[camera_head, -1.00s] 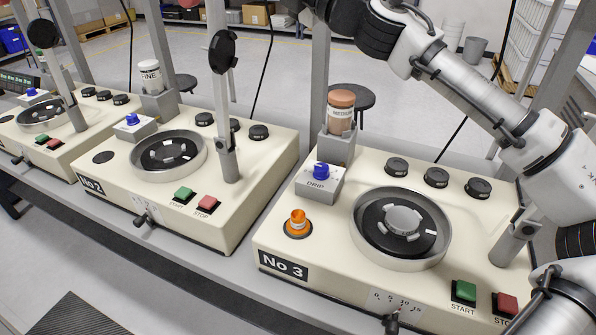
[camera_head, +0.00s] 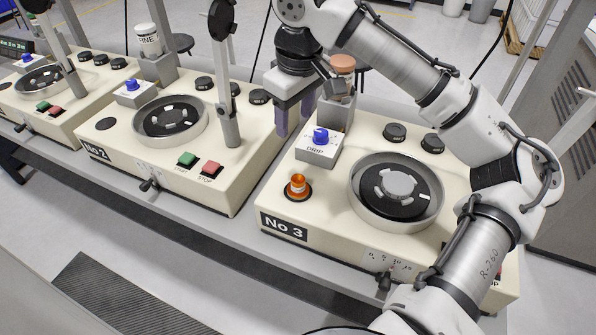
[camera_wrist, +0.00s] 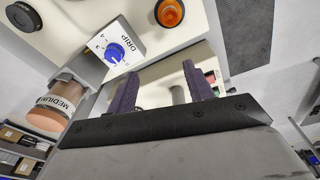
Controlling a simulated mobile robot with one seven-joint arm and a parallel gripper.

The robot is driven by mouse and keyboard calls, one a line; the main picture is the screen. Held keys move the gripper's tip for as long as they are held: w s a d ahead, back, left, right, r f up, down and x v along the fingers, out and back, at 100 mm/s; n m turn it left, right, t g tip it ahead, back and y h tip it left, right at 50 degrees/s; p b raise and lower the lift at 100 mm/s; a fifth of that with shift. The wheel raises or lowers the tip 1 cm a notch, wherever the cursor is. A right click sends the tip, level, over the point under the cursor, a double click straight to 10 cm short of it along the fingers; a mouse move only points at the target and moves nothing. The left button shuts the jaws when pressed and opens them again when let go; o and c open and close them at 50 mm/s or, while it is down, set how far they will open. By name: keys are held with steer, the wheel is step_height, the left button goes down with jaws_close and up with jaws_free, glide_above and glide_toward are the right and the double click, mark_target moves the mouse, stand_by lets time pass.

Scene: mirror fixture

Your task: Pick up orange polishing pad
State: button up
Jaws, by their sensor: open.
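The orange polishing pad (camera_head: 297,186) is a small orange knob-like piece on a dark round spot at the left front of the No 3 machine (camera_head: 330,228). It also shows at the top edge of the wrist view (camera_wrist: 170,12). My gripper (camera_head: 294,118) hangs with its fingers pointing down, above and behind the pad, near the gap between the No 2 and No 3 machines. Its two dark purple fingers (camera_wrist: 160,75) are apart with nothing between them. The pad is clear of the fingers.
The DRIP box with a blue knob (camera_head: 320,137) stands behind the pad, close to my gripper. The MEDIUM bottle (camera_head: 342,72) sits in its holder beside my gripper. A round polishing bowl (camera_head: 396,190) is right of the pad. The No 2 machine (camera_head: 110,130) stands to the left.

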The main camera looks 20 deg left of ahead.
steer(key=s+d+h, duration=0.1)
steer(key=s+d, duration=0.1)
glide_above(298, 182)
steer(key=shift+g, duration=0.4)
steer(key=f, duration=0.5)
steer(key=f+p, duration=0.1)
steer(key=f, duration=0.2)
steer(key=shift+w+a+f, duration=0.1)
steer(key=shift+w+f, duration=0.25)
steer(key=shift+w, duration=0.05)
steer(key=shift+s+f+p, duration=0.2)
steer(key=shift+f+p, duration=0.2)
steer(key=shift+f, duration=0.95)
steer(key=shift+s+f+p, duration=0.15)
steer(key=shift+f+p, duration=0.2)
steer(key=shift+f, duration=0.95)
steer(key=c, duration=0.8)
steer(key=shift+o, duration=0.2)
steer(key=shift+r, duration=0.1)
